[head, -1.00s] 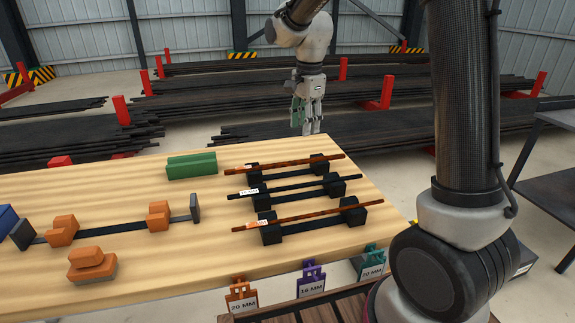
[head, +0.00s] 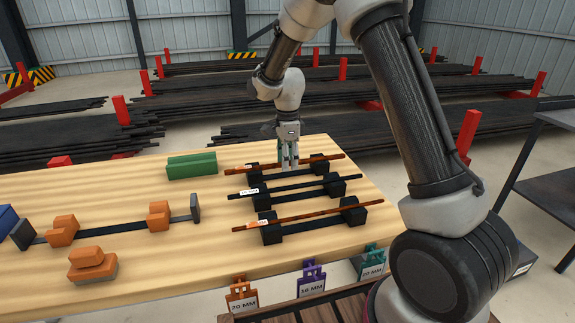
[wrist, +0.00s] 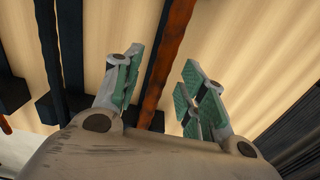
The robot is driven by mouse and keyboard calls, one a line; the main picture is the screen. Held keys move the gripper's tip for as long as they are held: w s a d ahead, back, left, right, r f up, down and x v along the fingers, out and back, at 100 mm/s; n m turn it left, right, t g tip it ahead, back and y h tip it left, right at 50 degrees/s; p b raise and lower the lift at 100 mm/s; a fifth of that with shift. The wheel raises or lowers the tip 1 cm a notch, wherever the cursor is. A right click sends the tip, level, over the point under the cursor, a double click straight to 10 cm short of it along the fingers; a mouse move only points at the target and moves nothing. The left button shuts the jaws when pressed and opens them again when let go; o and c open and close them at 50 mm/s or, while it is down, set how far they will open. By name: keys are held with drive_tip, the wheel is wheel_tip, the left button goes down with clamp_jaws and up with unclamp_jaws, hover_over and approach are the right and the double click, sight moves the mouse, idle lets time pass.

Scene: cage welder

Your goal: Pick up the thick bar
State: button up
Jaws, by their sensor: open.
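Three bars rest across black notched holders on the table. The back bar (head: 262,167) is rusty brown, the middle bar (head: 300,185) is dark, and the front bar (head: 305,215) is rusty brown. I cannot tell by sight which is the thick one. My gripper (head: 289,164) points down at the back bar, with its green-padded fingers open. In the wrist view, a rusty bar (wrist: 171,55) runs between the spread fingers (wrist: 160,85), nearer the left finger, with gaps on both sides. A dark bar (wrist: 50,50) lies further left there.
A green block (head: 191,165) lies left of the bars. Orange blocks (head: 62,231) and a dark strip lie on the table's left. Size tags (head: 242,296) hang at the front edge. A dark side table (head: 545,175) stands at right; steel racks stand behind.

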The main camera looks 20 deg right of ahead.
clamp_jaws()
drive_tip(key=shift+r, duration=0.2)
wheel_tip(320, 180, up, 10)
drive_tip(key=c, duration=0.6)
unclamp_jaws()
drive_tip(key=shift+f, duration=0.1)
clamp_jaws()
